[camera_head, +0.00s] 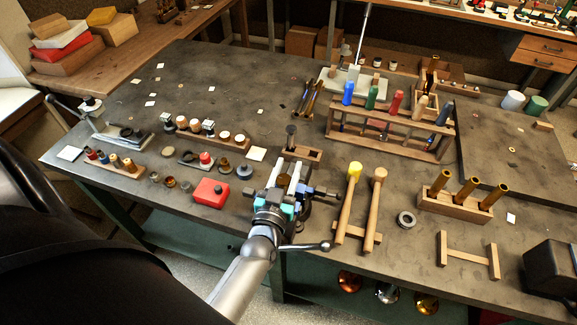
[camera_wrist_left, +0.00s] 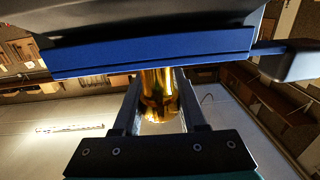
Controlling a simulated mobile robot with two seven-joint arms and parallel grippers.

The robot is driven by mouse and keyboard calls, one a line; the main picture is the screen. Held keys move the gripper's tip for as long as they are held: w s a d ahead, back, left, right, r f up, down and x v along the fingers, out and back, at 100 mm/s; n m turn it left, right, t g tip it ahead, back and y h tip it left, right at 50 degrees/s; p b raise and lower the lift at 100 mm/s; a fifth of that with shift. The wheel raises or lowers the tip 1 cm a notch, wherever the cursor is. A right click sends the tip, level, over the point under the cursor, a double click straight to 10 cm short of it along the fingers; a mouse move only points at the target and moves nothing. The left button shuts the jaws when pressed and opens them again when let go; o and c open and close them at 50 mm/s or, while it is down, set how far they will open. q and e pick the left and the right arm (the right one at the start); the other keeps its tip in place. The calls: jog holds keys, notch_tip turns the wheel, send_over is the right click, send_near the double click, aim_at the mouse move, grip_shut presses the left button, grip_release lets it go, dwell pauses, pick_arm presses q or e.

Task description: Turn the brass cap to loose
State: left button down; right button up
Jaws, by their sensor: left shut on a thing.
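My left gripper (camera_head: 286,181) is at the front edge of the bench, by the dark vise (camera_head: 318,193), with its two pale fingers side by side. In the left wrist view, the left gripper (camera_wrist_left: 160,100) has its fingers on either side of a shiny brass cylindrical piece (camera_wrist_left: 158,92), apparently the brass cap, and is shut on it. The upper end of this piece is hidden behind a dark block with a blue edge (camera_wrist_left: 150,52). In the head view, the fingers mostly hide the brass piece. I cannot tell how far it is turned. My right gripper is not in view.
A red box (camera_head: 211,192) and small parts lie left of the gripper. A wooden block (camera_head: 303,152) is just behind. A tool rack (camera_head: 390,130) stands farther back. The bench's back left is mostly clear.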

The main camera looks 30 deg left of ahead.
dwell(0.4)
pick_arm(q)
jog(key=shift+c, duration=2.2)
grip_release()
